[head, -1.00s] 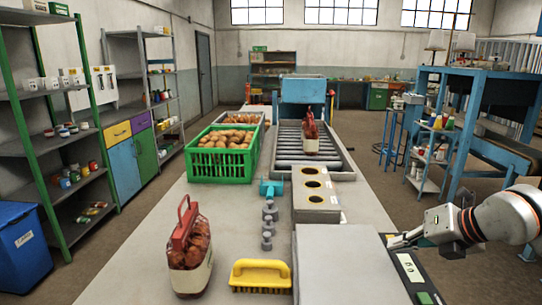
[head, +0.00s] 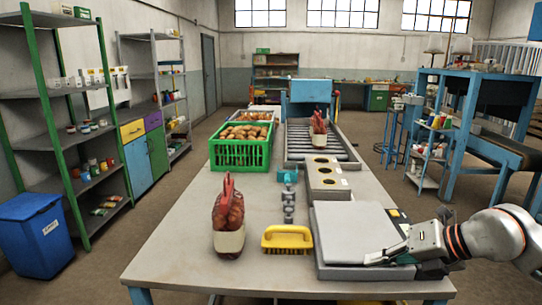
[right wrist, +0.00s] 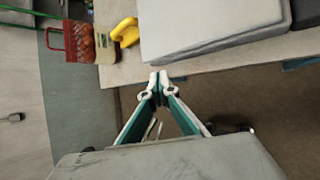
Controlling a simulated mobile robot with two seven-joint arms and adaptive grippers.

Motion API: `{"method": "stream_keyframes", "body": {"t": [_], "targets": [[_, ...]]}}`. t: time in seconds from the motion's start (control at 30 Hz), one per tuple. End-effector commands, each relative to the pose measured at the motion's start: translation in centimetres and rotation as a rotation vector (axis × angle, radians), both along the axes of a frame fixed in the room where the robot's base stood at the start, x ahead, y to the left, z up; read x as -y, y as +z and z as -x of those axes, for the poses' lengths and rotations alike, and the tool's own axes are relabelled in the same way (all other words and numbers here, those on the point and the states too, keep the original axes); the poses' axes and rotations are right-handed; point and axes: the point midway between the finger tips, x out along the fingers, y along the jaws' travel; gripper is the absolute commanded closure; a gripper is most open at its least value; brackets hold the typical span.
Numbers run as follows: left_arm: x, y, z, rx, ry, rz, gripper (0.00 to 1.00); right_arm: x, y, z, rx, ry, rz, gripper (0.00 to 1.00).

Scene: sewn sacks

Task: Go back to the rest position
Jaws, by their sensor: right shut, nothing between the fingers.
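My right gripper (head: 370,259) is shut and empty, beside the front right of the grey flat-topped scale (head: 355,232). In the right wrist view its fingertips (right wrist: 158,82) meet, with the scale (right wrist: 215,25) beyond them; I cannot tell if they touch it. A filled sack with a red top (head: 229,222) stands upright on the table, left of the yellow brush (head: 287,238). The sack also shows in the right wrist view (right wrist: 80,42). Another red-topped sack (head: 318,135) stands on the roller conveyor (head: 342,152). My left gripper is not in view.
The table (head: 180,250) has bare room at its front left. A green crate of brown produce (head: 240,152), a box with round holes (head: 324,178) and grey pegs (head: 288,205) stand farther back. Shelves and a blue bin (head: 38,235) line the left; a blue rack (head: 440,130) stands right.

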Motion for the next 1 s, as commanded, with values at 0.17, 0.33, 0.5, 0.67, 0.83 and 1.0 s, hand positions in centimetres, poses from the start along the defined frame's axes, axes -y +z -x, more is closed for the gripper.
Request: {"method": "stream_keyframes", "body": {"t": [0.17, 0.33, 0.5, 0.67, 0.83, 1.0], "targets": [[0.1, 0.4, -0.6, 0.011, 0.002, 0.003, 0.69, -7.3, -2.0, 3.4, -0.079, 0.126, -0.257, 1.0], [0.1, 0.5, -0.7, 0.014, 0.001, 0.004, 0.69, -13.5, -1.8, 6.4, -0.155, 0.166, -0.616, 1.0], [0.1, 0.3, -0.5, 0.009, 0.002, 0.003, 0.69, -15.7, -1.2, 7.0, -0.226, 0.046, -1.006, 1.0], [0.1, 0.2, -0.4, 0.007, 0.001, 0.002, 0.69, -13.9, -3.6, 5.9, -0.301, -0.218, -1.315, 1.0], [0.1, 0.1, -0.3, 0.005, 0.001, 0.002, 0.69, -9.8, -11.0, 5.6, -0.407, -0.625, -1.536, 1.0], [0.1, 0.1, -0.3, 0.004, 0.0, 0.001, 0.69, -5.9, -21.6, 9.1, -0.543, -1.067, -1.611, 1.0]]}}
